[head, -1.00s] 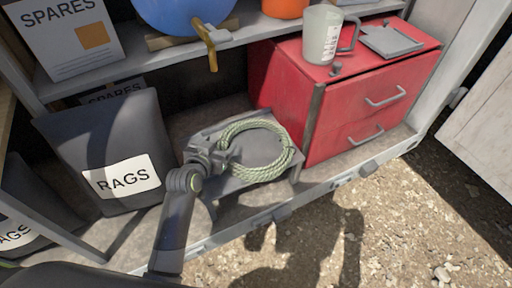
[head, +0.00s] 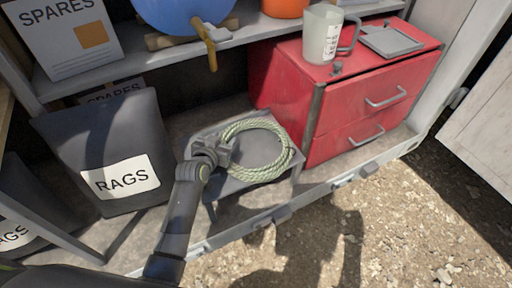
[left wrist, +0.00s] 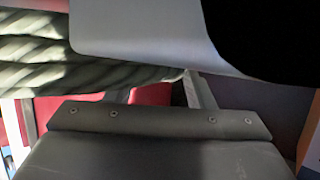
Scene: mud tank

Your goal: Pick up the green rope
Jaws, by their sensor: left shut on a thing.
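The green rope (head: 262,174) is a coiled ring, pale green. It is at a small grey stand (head: 238,186) on the lower shelf, between the rags bin and the red cabinet. My left gripper (head: 226,154) is shut on the left side of the coil. I cannot tell whether the coil is clear of the stand's top. In the left wrist view, thick strands of the rope (left wrist: 75,72) fill the left side, close to the jaws. My right gripper is not in view.
A dark bin labelled RAGS (head: 110,150) stands to the left. A red drawer cabinet (head: 335,115) stands close on the right, with a mug (head: 322,35) on it. The shelf above holds a blue container (head: 185,12) with a tap. Open gravel ground lies in front.

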